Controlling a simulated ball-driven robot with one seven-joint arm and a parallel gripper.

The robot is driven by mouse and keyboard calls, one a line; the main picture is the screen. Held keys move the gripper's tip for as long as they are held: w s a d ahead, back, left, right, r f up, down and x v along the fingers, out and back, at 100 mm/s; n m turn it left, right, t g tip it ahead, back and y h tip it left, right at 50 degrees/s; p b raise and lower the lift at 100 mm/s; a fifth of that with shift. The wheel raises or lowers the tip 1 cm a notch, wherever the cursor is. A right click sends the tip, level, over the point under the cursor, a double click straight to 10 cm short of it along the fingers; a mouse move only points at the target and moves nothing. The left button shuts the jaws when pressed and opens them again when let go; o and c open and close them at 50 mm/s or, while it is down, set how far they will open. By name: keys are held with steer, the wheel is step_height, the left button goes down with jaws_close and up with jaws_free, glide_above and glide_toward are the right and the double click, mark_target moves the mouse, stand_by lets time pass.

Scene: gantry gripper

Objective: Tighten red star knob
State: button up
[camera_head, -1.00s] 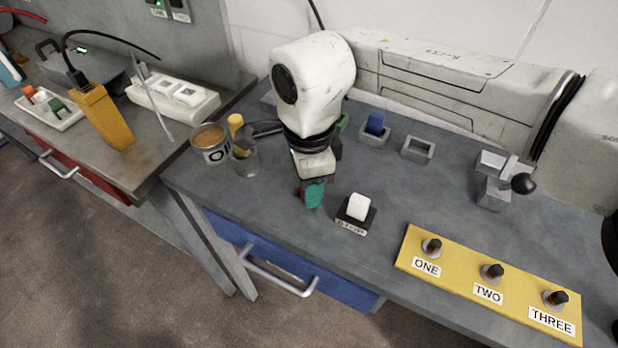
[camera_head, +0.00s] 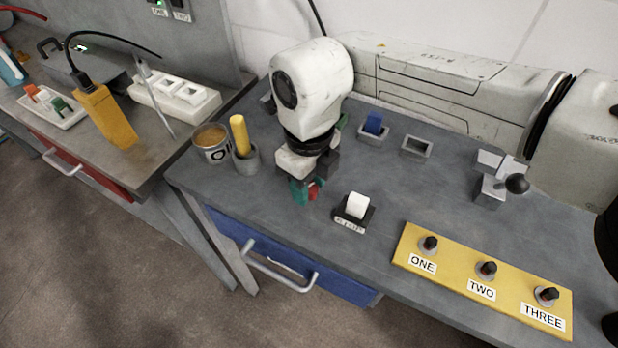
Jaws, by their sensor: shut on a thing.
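My gripper (camera_head: 306,191) points down at the front left part of the grey bench. A teal piece of it (camera_head: 298,192) shows on the left. The red star knob (camera_head: 314,191) shows only as a small red patch beside the teal piece. The gripper is shut on it, and the fingers and wrist hide most of its shape. I cannot see how far the knob is screwed in.
A white-topped stop button (camera_head: 357,206) stands just right of the gripper. A grey cup with a yellow cylinder (camera_head: 240,133) and an open tin (camera_head: 211,143) stand to the left. A yellow panel with labelled knobs (camera_head: 412,241) lies at front right.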

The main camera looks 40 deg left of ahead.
steer(key=m, duration=0.4)
steer(key=shift+r+m+p, duration=0.1)
steer(key=shift+m+p, duration=0.2)
steer(key=shift+p, duration=0.05)
steer(key=m, duration=0.3)
steer(key=shift+m+p, duration=0.3)
steer(key=shift+m, duration=0.1)
steer(key=m+p, duration=0.1)
steer(key=m, duration=0.7)
steer(key=shift+p, duration=0.4)
steer(key=m+p, duration=0.1)
steer(key=m, duration=0.3)
steer(key=shift+a+m, duration=0.1)
steer(key=shift+m, duration=0.2)
steer(key=m+p, duration=0.1)
steer(key=m, duration=0.2)
steer(key=shift+r+m+p, duration=0.1)
steer(key=shift+m+p, duration=0.2)
steer(key=shift+p, duration=0.1)
steer(key=m+p, duration=0.2)
steer(key=m, duration=0.2)
steer(key=shift+a+m+p, duration=0.1)
steer(key=shift+m+p, duration=0.7)
steer(key=shift+m, duration=0.6)
